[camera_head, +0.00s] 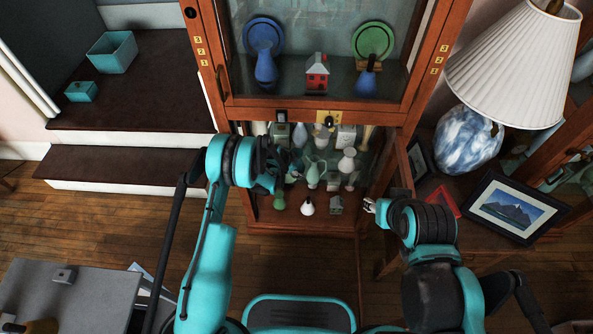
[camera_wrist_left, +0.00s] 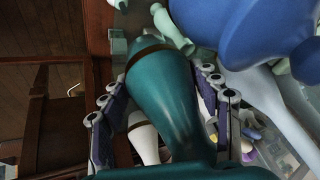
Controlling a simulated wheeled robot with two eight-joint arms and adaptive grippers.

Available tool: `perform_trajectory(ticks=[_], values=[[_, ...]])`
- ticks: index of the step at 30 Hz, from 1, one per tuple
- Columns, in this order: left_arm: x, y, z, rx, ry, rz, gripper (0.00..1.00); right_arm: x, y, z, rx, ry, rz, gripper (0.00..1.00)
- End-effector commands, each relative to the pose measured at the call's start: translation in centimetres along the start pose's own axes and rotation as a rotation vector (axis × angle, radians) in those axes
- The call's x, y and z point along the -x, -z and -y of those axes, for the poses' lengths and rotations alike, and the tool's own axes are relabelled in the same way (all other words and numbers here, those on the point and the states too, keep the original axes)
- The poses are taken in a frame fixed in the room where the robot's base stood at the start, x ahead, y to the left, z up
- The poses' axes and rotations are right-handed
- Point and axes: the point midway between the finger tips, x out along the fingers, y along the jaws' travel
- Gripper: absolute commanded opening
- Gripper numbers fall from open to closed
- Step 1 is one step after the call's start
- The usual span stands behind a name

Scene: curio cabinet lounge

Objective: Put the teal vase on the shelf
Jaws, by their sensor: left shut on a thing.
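The teal vase (camera_wrist_left: 165,95) fills the middle of the left wrist view, between the fingers of my left gripper. My left gripper (camera_head: 272,165) is shut on the vase, at the lower cabinet opening. In the head view the gripper and arm hide most of the vase; a small teal part (camera_head: 267,183) shows. The cabinet's lower shelf (camera_head: 325,222) bears several figurines and vases. My right gripper (camera_head: 370,206) is beside the lower right of the cabinet; its fingers are too small to read.
A large blue object (camera_wrist_left: 235,30) and a white vase (camera_wrist_left: 145,138) are close to the held vase. The upper cabinet holds blue and green plates (camera_head: 373,40) and a red house (camera_head: 317,72). A lamp (camera_head: 468,140) and framed picture (camera_head: 513,208) stand at right.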

Motion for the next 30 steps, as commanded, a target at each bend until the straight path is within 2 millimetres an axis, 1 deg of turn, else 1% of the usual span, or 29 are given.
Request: perform_trajectory(ticks=[1, 2, 12, 13, 14, 15, 26, 29, 30], values=[[-0.9, -0.5, -0.3, 0.0, 0.0, 0.0, 0.22, -0.6, -0.4, 0.0, 0.0, 0.0, 0.0, 0.4], [-1.1, -0.6, -0.3, 0.0, 0.0, 0.0, 0.22, -0.7, -0.5, 0.0, 0.0, 0.0, 0.0, 0.4], [-1.1, -0.6, -0.4, 0.0, 0.0, 0.0, 0.22, -0.5, -0.3, 0.0, 0.0, 0.0, 0.0, 0.4], [-1.2, -0.6, -0.4, 0.0, 0.0, 0.0, 0.65, -0.5, -0.3, 0.0, 0.0, 0.0, 0.0, 0.4], [-1.2, -0.6, -0.4, 0.0, 0.0, 0.0, 0.72, -0.5, -0.3, 0.0, 0.0, 0.0, 0.0, 0.4], [-1.1, -0.6, -0.4, 0.0, 0.0, 0.0, 0.83, -0.5, -0.3, 0.0, 0.0, 0.0, 0.0, 0.4], [-0.9, -0.5, -0.3, 0.0, 0.0, 0.0, 0.83, -0.5, -0.3, 0.0, 0.0, 0.0, 0.0, 0.4], [0.2, -0.4, -0.2, 0.001, 0.0, 0.0, 0.83, -0.1, 0.0, 0.0, 0.0, 0.0, 0.0, 0.4], [0.9, -0.4, -0.2, 0.001, 0.0, 0.0, 0.83, 0.2, 0.1, 0.0, 0.0, 0.0, 0.0, 0.4]])
